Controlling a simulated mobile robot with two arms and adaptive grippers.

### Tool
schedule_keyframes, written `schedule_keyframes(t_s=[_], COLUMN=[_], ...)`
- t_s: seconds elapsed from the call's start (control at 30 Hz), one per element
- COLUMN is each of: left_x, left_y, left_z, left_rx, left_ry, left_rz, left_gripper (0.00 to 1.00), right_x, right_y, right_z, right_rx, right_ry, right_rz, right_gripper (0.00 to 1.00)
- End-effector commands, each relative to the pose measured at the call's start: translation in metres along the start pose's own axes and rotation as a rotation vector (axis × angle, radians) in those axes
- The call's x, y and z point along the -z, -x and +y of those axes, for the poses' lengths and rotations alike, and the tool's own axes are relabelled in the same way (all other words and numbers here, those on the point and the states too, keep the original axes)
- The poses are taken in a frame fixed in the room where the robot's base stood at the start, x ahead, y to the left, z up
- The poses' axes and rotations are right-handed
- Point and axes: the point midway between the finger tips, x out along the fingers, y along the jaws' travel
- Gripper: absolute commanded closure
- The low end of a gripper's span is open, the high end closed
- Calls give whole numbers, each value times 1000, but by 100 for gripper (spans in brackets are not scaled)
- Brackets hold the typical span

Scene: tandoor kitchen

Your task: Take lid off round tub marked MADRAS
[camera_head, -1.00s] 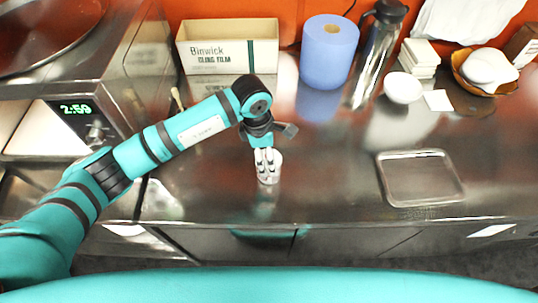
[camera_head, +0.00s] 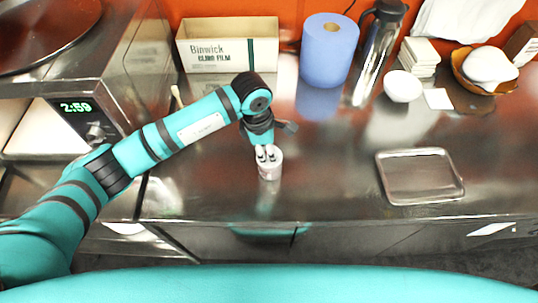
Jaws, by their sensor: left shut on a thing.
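A small, pale round tub (camera_head: 270,172) stands on the steel counter near its front edge. Its marking is too small to read. My left gripper (camera_head: 266,154) comes down on the tub from above and is shut on its lid at the top. The fingers cover much of the lid, and I cannot tell whether there is a gap between lid and tub. My right gripper is not in view.
A shallow steel tray (camera_head: 420,178) lies to the right on the counter (camera_head: 330,180). A cling film box (camera_head: 228,47), a blue paper roll (camera_head: 330,52), a steel flask (camera_head: 378,50) and a white bowl (camera_head: 403,87) stand along the back. The counter between tub and tray is clear.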

Motion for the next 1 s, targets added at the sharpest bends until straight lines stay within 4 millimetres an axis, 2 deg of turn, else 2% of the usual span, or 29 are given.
schedule_keyframes(t_s=[0.03,0.33,0.47,0.6,0.77,1.0], left_x=[4,4,2,-3,-3,-5], left_y=[-6,-4,7,29,30,37], left_z=[-4,-5,-3,-1,-40,-104], left_rx=[13,15,9,2,6,5], left_ry=[2,1,0,-2,-6,-7], left_rz=[11,13,10,7,5,4], left_gripper=[100,100,100,100,100,100], right_x=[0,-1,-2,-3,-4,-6], right_y=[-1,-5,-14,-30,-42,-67], right_z=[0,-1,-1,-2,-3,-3], right_rx=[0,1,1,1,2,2], right_ry=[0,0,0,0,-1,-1], right_rz=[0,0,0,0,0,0], right_gripper=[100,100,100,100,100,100])
